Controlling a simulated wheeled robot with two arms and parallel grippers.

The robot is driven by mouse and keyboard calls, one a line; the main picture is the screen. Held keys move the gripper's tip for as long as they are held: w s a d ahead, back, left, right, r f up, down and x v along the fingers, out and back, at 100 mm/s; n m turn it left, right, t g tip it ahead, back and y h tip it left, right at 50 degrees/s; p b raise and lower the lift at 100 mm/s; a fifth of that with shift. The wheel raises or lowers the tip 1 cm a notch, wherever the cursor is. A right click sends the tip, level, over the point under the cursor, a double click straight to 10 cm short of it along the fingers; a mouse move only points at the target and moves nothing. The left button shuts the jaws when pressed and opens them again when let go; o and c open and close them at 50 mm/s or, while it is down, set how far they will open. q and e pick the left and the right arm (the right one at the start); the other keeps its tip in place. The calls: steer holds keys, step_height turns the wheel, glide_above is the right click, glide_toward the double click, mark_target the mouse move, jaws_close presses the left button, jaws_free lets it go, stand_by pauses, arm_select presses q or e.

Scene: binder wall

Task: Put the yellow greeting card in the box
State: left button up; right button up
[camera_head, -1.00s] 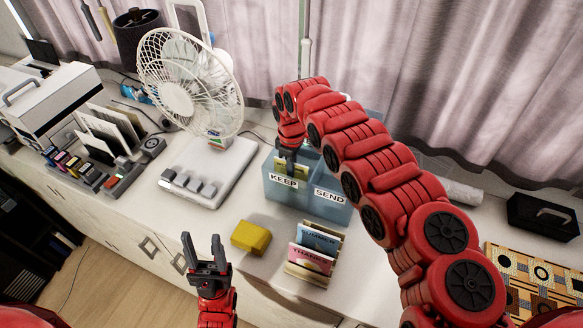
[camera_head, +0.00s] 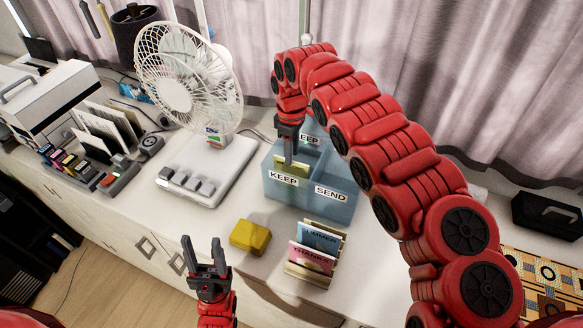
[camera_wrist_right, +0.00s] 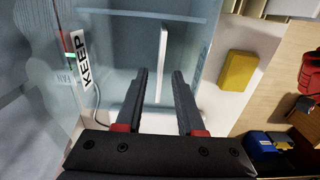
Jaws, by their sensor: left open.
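The yellow greeting card (camera_head: 296,169) stands in the front left compartment of the blue box (camera_head: 325,210), behind its KEEP label. In the right wrist view the card (camera_wrist_right: 163,50) is a thin pale edge inside the clear bluish box (camera_wrist_right: 110,22). My right gripper (camera_head: 289,158) points down just above the card. Its fingers (camera_wrist_right: 160,75) are apart, on either side of the card's line, and do not appear to touch it. My left gripper (camera_head: 204,250) is open and empty, low in front of the counter.
A rack (camera_head: 308,281) holds a blue and a pink card. A yellow block (camera_head: 250,236) lies beside it. A white fan (camera_head: 184,76) stands left of the box. A black case (camera_head: 546,216) and a patterned board (camera_head: 545,275) are at right.

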step_height(320, 180, up, 5)
steer(key=shift+a+f+b, duration=0.1)
steer(key=shift+f+b, duration=0.05)
steer(key=shift+b, duration=0.55)
steer(key=shift+r, duration=0.65)
steer(key=shift+s, duration=0.1)
